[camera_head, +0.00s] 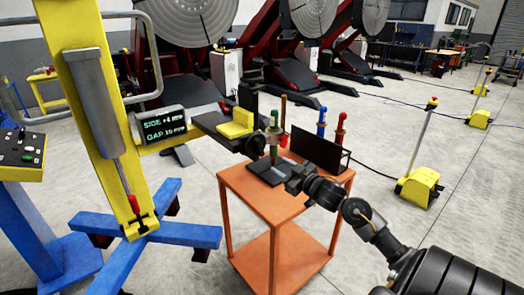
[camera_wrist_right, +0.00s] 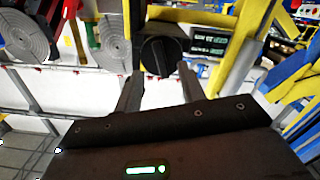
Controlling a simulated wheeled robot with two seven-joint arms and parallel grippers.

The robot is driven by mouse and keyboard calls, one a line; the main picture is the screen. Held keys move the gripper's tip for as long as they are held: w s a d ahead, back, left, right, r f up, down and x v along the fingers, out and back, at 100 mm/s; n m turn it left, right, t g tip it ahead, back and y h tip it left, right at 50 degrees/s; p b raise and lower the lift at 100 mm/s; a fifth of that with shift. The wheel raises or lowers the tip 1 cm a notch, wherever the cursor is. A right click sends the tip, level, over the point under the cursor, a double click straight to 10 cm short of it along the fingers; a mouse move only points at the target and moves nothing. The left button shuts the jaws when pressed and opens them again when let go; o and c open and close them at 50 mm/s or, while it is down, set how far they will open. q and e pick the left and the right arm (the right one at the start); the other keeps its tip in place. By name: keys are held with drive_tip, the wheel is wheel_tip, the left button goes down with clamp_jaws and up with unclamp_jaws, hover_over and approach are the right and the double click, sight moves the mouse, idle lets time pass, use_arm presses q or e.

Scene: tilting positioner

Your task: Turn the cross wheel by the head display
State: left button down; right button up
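The head display (camera_head: 162,125) is a dark screen with green text, reading about "SIDE +4 mm" and "GAP 10 mm". It also shows in the right wrist view (camera_wrist_right: 208,42). A black round wheel (camera_wrist_right: 160,55) sits beside the display in the wrist view, ahead of my fingers. In the head view a dark round part (camera_head: 250,145), probably this wheel, is partly hidden at the end of the head. My right gripper (camera_wrist_right: 160,72) is open, with its fingers apart and nothing between them. It also shows above the cart in the head view (camera_head: 288,178). My left gripper is not in view.
An orange cart (camera_head: 285,255) stands under my right gripper, with a black rack (camera_head: 318,150) and several coloured handles. A yellow column (camera_head: 85,90) on blue feet (camera_head: 175,232) stands left. A yellow floor post (camera_head: 420,185) stands right. Open floor lies right of the cart.

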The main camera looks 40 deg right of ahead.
sight(261, 148)
drive_tip(key=w+r+p, duration=0.1)
drive_tip(key=w, duration=0.2)
drive_tip(key=w+r+p, duration=0.1)
drive_tip(key=w, duration=0.2)
drive_tip(key=w+p, duration=0.1)
drive_tip(key=w, duration=0.2)
drive_tip(key=shift+w+r, duration=0.1)
drive_tip(key=shift+r, duration=0.3)
drive_tip(key=shift+w+f, duration=0.2)
drive_tip(key=shift+w, duration=0.6)
clamp_jaws()
drive_tip(key=shift+a+r+m+p, duration=0.1)
drive_tip(key=shift+r+m+p, duration=0.2)
drive_tip(key=shift+p, duration=0.65)
drive_tip(key=shift+f+m, duration=0.15)
drive_tip(key=shift+m, duration=0.15)
drive_tip(key=shift+f, duration=0.15)
